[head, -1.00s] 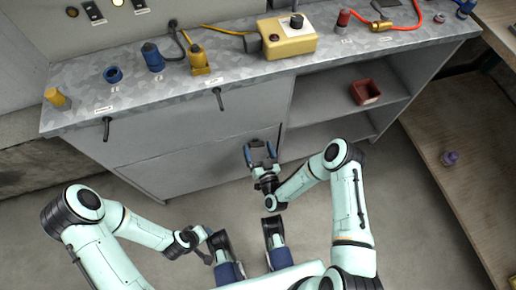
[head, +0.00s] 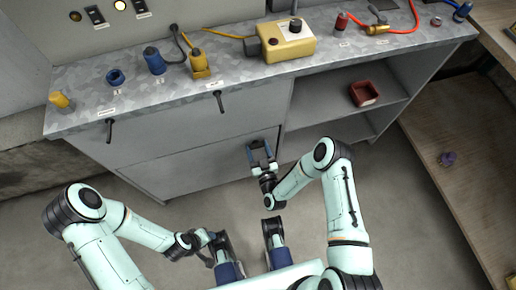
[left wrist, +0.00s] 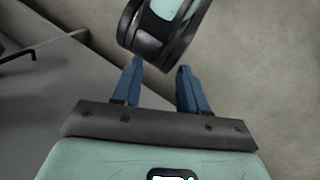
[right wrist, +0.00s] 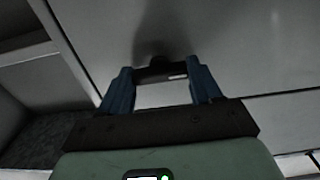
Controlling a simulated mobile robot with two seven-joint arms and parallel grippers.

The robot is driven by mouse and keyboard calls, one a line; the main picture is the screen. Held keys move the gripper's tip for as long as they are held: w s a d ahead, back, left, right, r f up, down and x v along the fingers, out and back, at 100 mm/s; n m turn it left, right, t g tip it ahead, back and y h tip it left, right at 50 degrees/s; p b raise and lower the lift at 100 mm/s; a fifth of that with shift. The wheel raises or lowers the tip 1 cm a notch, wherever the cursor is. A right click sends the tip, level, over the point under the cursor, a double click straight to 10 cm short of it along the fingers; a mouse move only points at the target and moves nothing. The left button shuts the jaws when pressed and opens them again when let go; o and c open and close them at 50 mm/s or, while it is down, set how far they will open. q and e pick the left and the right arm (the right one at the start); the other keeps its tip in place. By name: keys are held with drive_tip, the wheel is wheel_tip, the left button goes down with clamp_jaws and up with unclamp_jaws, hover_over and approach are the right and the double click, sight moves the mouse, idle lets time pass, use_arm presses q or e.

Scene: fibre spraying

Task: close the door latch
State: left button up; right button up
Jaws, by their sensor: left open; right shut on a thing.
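The grey cabinet's front door panel (head: 190,165) looks flush with its frame in the head view. My right gripper (head: 260,148) is at this panel's upper right, beside the open shelves. In the right wrist view, a small black latch piece (right wrist: 160,68) sits on the panel between my right fingertips (right wrist: 161,76). The fingers are closed on its sides, and their tips hide part of it. My left gripper is open and empty in the left wrist view (left wrist: 158,78), low in front of the cabinet and away from the latch.
Two dark handles (head: 109,132) (head: 220,102) stick out from the upper cabinet front. The worktop (head: 130,100) carries connectors and a yellow box (head: 287,42). A red bin (head: 364,93) sits on a shelf. A wooden table (head: 450,150) stands at right.

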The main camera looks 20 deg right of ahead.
drive_tip(key=o, duration=1.1)
drive_tip(key=shift+c, duration=0.2)
use_arm(q)
drive_tip(key=s+d+r+g+p, duration=0.1)
drive_tip(key=s+d+r+p, duration=0.1)
drive_tip(key=s+r+p, duration=0.1)
drive_tip(key=shift+s+r+g+h, duration=0.35)
drive_tip(key=shift+s+r, duration=0.2)
drive_tip(key=shift+s, duration=0.35)
use_arm(e)
drive_tip(key=s, duration=1.3)
drive_tip(key=shift+s+d, duration=0.2)
